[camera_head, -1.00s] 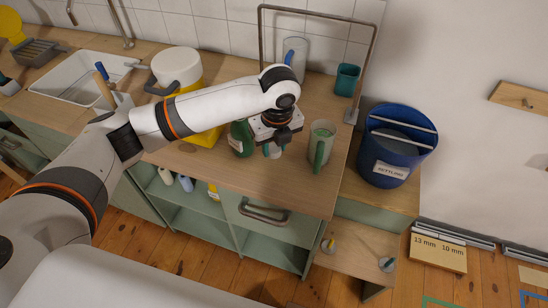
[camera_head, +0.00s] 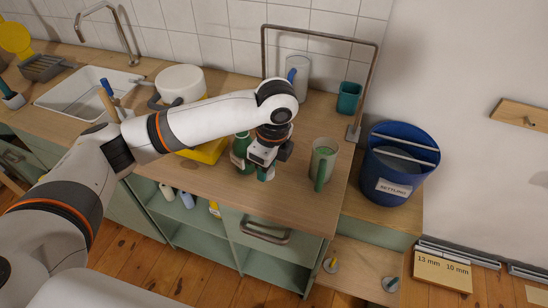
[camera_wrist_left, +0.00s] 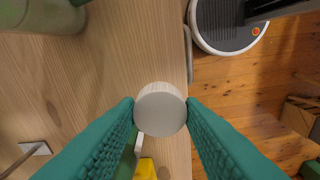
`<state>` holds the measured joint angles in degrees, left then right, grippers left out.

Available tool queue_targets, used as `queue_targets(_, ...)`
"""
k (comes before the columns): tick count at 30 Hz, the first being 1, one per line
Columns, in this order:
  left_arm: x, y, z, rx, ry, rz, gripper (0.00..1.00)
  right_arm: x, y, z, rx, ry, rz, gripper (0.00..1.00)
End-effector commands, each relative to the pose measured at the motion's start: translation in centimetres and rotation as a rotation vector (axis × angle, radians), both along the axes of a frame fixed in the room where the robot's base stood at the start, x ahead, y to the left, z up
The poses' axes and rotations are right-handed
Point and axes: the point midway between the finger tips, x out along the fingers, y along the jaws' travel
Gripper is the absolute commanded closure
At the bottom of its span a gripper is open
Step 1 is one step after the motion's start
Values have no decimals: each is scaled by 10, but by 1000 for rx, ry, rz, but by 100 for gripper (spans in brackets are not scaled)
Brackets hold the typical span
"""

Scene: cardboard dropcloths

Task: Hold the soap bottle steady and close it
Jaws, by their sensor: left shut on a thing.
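The green soap bottle (camera_head: 240,154) with a pale label stands on the wooden counter in the head view, partly hidden by my left arm. My left gripper (camera_head: 264,174) is just right of it, near the counter's front edge. In the left wrist view, its green fingers (camera_wrist_left: 160,108) are shut on a round white cap (camera_wrist_left: 160,110), seen from above. A bit of green shows below the cap beside the left finger; I cannot tell whether it is the bottle. What lies directly under the cap is hidden. My right gripper is not in view.
A metal frame (camera_head: 372,75), a grey-white jug (camera_head: 297,72) and a teal cup (camera_head: 348,98) are behind. A blue bucket (camera_head: 408,142) is at the right. The counter's front right (camera_head: 300,210) is clear.

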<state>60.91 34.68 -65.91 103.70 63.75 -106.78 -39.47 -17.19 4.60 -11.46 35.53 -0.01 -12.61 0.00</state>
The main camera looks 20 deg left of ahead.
Motion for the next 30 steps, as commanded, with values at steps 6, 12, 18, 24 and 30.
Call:
queue_targets(6, -32, 10, 4, 2, 0, 549, 86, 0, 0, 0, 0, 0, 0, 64)
queue_targets(12, -63, 20, 9, 1, -1, 1063, 86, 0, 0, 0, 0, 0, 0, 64)
queue_targets(18, -89, 27, 12, 2, -1, 1488, 86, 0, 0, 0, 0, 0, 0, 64)
queue_targets(24, -103, 30, 15, 1, -1, 1711, 86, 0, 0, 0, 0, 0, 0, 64)
queue_targets(30, -105, 30, 15, 0, -1, 1753, 86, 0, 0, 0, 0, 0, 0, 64)
